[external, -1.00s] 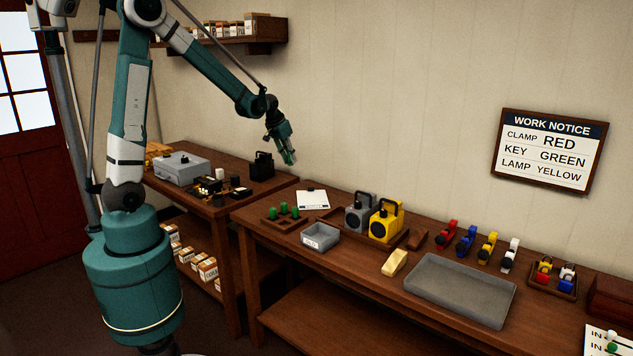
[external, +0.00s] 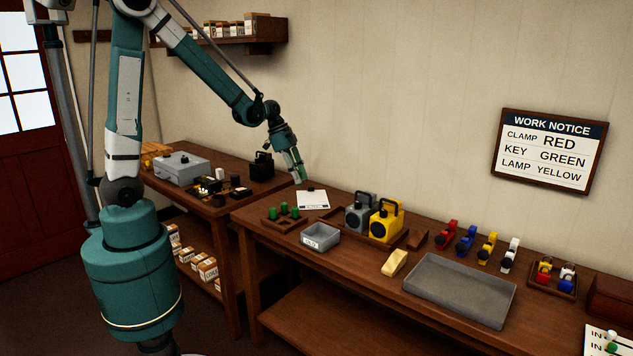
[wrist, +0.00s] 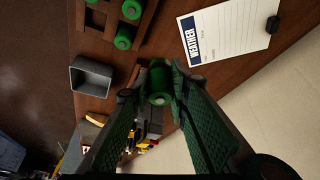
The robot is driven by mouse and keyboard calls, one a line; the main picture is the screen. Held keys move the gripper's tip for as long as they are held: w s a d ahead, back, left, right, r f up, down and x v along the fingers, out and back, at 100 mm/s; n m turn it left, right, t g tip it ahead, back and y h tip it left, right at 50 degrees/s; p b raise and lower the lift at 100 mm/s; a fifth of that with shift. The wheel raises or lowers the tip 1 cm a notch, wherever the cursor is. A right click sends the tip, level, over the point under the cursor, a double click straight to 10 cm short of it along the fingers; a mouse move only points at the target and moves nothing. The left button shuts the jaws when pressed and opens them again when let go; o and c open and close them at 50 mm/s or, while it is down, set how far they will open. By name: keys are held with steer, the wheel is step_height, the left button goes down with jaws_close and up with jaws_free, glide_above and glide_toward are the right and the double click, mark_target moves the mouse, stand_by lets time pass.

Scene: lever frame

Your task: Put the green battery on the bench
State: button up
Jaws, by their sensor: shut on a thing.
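My gripper (external: 297,178) is shut on a green battery (wrist: 160,82), which shows between its fingertips in the wrist view. In the external view the gripper hangs above the back left of the bench (external: 355,279), near the white paper sheet. The held battery appears clear of the bench top. Several other green batteries (external: 284,209) stand in a small wooden rack (external: 274,222) at the bench's left end. The rack's batteries also show at the top left of the wrist view (wrist: 124,38).
A white "WEATHER" sheet (wrist: 226,30) lies beside the rack. A small grey bin (external: 320,236), a grey lamp (external: 359,214) and a yellow lamp (external: 386,222) stand nearby. A large grey tray (external: 460,289) lies farther right. A side table (external: 222,208) stands left.

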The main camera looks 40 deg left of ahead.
steer(key=s+d+r+m+g+p, duration=0.1)
steer(key=s+d+m+g, duration=0.3)
steer(key=s+d+m, duration=0.75)
steer(key=shift+s+a+f+n, duration=0.25)
steer(key=shift+a+f+n, duration=0.1)
steer(key=shift+f, duration=0.45)
steer(key=shift+s+a+f+n, duration=0.2)
steer(key=shift+f+n, duration=0.15)
steer(key=shift+f, duration=0.5)
steer(key=shift+s+a+f+n, duration=0.25)
steer(key=shift+a+f+n, duration=0.1)
steer(key=shift+f, duration=0.45)
steer(key=shift+f, duration=2.9)
steer(key=shift+f+b, duration=0.3)
steer(key=shift+f, duration=1.8)
steer(key=shift+f, duration=0.15)
